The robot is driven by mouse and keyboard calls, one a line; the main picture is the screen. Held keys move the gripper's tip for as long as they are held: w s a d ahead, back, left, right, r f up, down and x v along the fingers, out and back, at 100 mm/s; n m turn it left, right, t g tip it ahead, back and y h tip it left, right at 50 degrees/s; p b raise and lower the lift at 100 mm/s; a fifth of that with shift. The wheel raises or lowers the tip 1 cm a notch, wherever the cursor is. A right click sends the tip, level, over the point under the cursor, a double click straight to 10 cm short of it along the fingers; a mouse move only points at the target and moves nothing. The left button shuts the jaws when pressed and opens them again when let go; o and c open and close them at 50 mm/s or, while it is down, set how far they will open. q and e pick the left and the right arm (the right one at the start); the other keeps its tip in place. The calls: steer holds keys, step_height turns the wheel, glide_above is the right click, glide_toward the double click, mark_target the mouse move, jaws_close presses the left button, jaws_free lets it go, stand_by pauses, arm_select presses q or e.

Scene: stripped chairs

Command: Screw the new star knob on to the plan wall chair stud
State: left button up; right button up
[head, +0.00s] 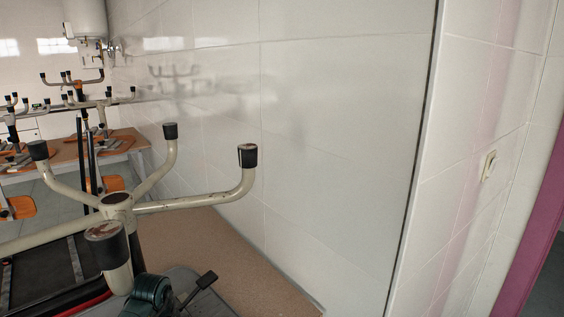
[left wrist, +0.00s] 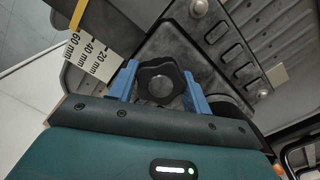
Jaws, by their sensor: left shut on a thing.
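A black star knob (left wrist: 161,82) with a pale round centre sits between the blue fingers of my left gripper (left wrist: 160,88) in the left wrist view. The gripper is shut on it. A dark grey slotted plate (left wrist: 223,46) lies behind the knob; I cannot tell whether they touch. No stud can be made out. In the head view a chair stands upside down, its cream five-star style base (head: 188,207) turned up with dark capped ends. A teal part (head: 152,295), probably of my left arm, shows beneath it at the bottom edge. My right gripper is not in view.
More upturned chairs and a wooden table (head: 75,151) stand at the back left. A millimetre scale (left wrist: 92,57) shows in the left wrist view. Brown floor beside the wall is clear.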

arm_select(q)
steer(key=shift+a, duration=0.15)
steer(key=shift+c, duration=0.3)
steer(key=shift+a+m+p, duration=0.1)
steer(key=shift+m+p, duration=0.2)
steer(key=shift+m, duration=1.5)
steer(key=m, duration=0.3)
steer(key=shift+w+m, duration=0.1)
steer(key=shift+m, duration=0.3)
steer(key=m, duration=0.4)
steer(key=shift+f, duration=0.1)
